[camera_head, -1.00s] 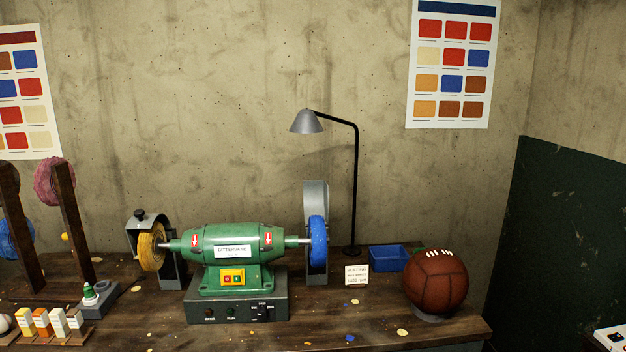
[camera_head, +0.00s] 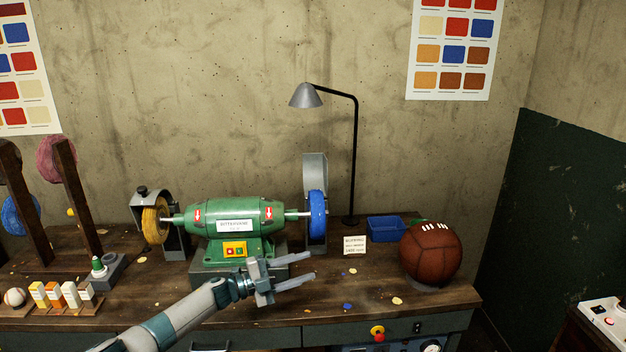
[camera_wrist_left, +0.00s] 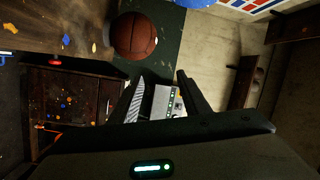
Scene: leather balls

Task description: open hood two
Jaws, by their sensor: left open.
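The green double-ended polishing machine (camera_head: 238,215) stands on the bench in the head view. A grey hood with a black knob (camera_head: 142,191) curves down over the yellow wheel (camera_head: 155,222) on its left. On its right, a grey hood (camera_head: 315,170) stands up above the blue wheel (camera_head: 317,205), whose front is exposed. No visible mark tells which is hood two. My left gripper (camera_head: 311,267) is open and empty in front of the machine, apart from both hoods, its fingers pointing right. Its open fingers also show in the left wrist view (camera_wrist_left: 160,90). My right gripper is not visible.
A brown ball (camera_head: 430,253) sits at the bench's right end, near a blue tray (camera_head: 386,229) and a small sign (camera_head: 355,245). A desk lamp (camera_head: 354,160) stands behind. Small bottles (camera_head: 55,294) and upright wheel stands (camera_head: 80,200) fill the left end.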

